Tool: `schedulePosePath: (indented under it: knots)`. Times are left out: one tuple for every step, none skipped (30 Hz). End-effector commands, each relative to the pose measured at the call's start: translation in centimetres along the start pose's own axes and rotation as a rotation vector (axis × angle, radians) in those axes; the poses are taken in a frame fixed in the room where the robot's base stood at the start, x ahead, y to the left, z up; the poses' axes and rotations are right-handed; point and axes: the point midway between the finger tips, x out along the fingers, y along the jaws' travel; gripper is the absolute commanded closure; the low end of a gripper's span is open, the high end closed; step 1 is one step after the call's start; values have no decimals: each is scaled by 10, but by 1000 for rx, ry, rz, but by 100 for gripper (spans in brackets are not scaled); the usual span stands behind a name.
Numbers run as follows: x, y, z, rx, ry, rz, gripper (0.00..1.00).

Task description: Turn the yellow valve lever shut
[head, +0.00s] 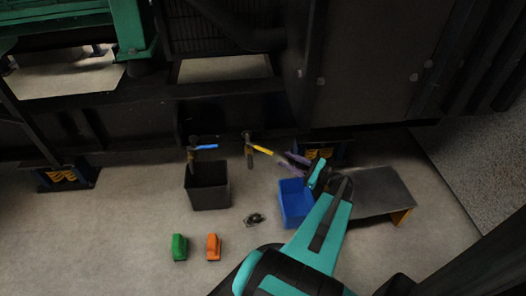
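The yellow valve lever (263,150) sticks out to the right, tilted slightly down, from a small valve on a pipe under the dark genset frame. My gripper (285,158) is just right of the lever's free end, at the end of my teal arm. It is small and dark here; I cannot tell whether it touches the lever or whether its fingers are open or shut.
A second valve with a blue lever (206,147) is to the left, above a black bin (208,188). A blue bin (296,205) stands below my gripper. A dark bench (375,190) is at right. Green (180,247) and orange (214,247) objects and a dark coil (255,219) lie on the floor.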

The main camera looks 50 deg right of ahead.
Motion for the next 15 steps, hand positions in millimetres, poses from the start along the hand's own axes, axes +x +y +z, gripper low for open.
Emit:
schedulePosePath:
  knots:
    - [5, 1, -1, -1, 0, 1, 67]
    - [8, 1, -1, -1, 0, 2, 67]
    - [13, 1, -1, -1, 0, 3, 67]
    - [16, 1, -1, -1, -1, 3, 67]
    - [19, 1, -1, -1, -1, 3, 67]
    - [24, 1, -1, -1, -1, 2, 67]
    - [28, 1, -1, -2, -1, 2, 67]
    - [32, 1, -1, -2, -1, 2, 67]
    - [36, 1, -1, -2, -1, 2, 67]
    - [40, 1, -1, -1, -1, 2, 67]
    - [44, 1, -2, -1, 0, 2, 67]
    - [49, 1, -2, -1, 0, 2, 67]
    - [52, 1, -2, -1, 0, 2, 67]
    - [56, 1, -2, 0, -1, 2, 67]
    - [61, 1, -2, 0, -1, 2, 67]
